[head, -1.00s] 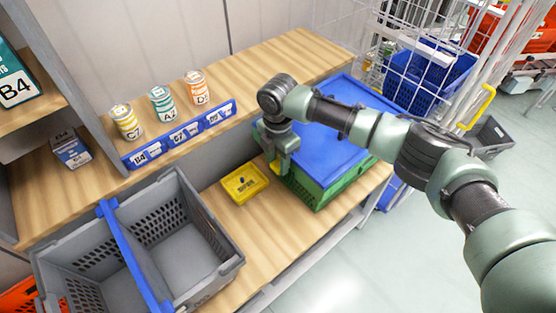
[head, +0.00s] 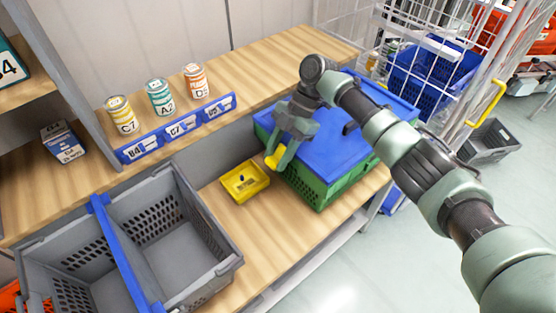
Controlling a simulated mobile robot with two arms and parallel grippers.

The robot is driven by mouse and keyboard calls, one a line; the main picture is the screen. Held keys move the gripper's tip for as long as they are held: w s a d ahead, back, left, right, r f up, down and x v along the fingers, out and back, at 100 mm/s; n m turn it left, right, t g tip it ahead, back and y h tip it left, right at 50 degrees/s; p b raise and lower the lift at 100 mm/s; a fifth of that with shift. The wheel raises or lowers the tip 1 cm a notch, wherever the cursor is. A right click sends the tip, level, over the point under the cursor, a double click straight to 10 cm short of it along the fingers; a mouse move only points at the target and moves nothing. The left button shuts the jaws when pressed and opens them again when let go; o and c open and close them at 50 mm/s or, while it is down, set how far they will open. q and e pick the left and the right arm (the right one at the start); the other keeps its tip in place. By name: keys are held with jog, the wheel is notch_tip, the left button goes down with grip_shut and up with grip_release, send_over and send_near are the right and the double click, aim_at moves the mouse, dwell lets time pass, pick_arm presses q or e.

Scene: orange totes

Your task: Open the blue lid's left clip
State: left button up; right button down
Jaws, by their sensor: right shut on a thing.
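The blue lid (head: 335,148) lies on a green crate (head: 330,188) on the wooden bench. My right arm reaches in from the right across the lid. My right gripper (head: 274,159), with yellow fingertips, is at the lid's left edge, tilted and pointing down to the left. It is shut on the lid's left clip, which the fingers hide. My left gripper is not in view.
A yellow tray (head: 245,181) stands just left of the crate, close to my fingertips. A grey tote (head: 205,215) with a blue divider is at lower left. Cans stand on the shelf behind a blue label rail (head: 178,130). A wire cage (head: 440,50) is at right.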

jog(key=shift+b, duration=0.35)
jog(key=shift+r+y, duration=0.15)
jog(key=shift+y, duration=0.15)
jog(key=c, duration=0.9)
grip_release()
jog(key=shift+w+d+r, duration=0.2)
jog(key=shift+r, duration=0.1)
jog(key=b+v, duration=0.2)
jog(key=v, duration=0.4)
jog(key=shift+w+r, duration=0.1)
jog(key=shift+w, duration=0.05)
jog(key=shift+d+r, duration=0.15)
jog(key=shift+r, duration=0.15)
